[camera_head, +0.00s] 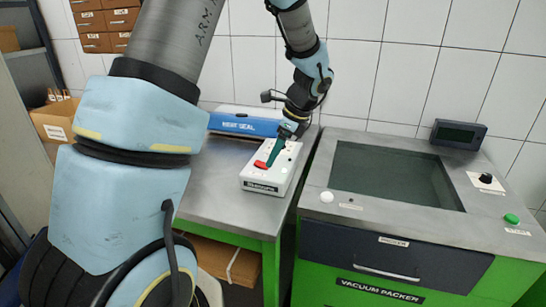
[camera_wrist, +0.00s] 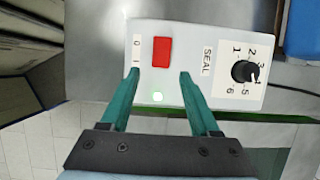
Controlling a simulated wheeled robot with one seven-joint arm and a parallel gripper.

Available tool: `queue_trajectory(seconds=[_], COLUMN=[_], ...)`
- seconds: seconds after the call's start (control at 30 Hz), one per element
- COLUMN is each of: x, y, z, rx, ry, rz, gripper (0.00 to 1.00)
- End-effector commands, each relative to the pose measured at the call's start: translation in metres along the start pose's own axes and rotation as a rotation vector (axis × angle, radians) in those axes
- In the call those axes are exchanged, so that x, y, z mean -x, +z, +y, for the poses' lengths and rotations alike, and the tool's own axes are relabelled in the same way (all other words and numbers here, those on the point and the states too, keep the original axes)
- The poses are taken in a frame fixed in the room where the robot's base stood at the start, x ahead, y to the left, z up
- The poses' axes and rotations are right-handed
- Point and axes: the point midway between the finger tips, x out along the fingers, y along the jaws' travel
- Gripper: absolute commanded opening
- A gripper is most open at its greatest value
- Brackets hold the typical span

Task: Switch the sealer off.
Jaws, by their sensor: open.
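The sealer's white control box (camera_head: 283,178) stands on the metal table, with the blue "BEST SEAL" bar (camera_head: 243,126) behind it. In the wrist view the box (camera_wrist: 185,84) has a red switch (camera_wrist: 162,52) beside the marks 0 and 1, a bright green-white light (camera_wrist: 157,97) that looks lit, and a black knob (camera_wrist: 243,71) on a numbered dial. My gripper (camera_wrist: 157,73) is open and empty, its teal fingers over the box on either side of the light, tips just short of the switch. In the head view my gripper (camera_head: 272,161) points down at the box; contact cannot be told.
A vacuum packer (camera_head: 398,249) with a dark lid window (camera_head: 395,176) stands to the right, with a green button (camera_head: 512,218) and a small display (camera_head: 458,135). A cardboard box (camera_head: 57,119) is on the left. Bare table (camera_head: 205,190) lies left of the control box.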

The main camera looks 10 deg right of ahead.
Motion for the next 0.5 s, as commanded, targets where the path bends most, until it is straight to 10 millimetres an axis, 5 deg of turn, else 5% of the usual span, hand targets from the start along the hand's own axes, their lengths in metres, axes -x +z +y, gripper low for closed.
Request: queue_trajectory(seconds=[0.2, 0.5], x=[-0.019, -0.022], y=[0.001, 0.0], z=[0.0, 0.0], rx=[0.001, 0.002], ry=[0.0, -0.001], rz=[0.0, 0.001], gripper=[0.62, 0.62])
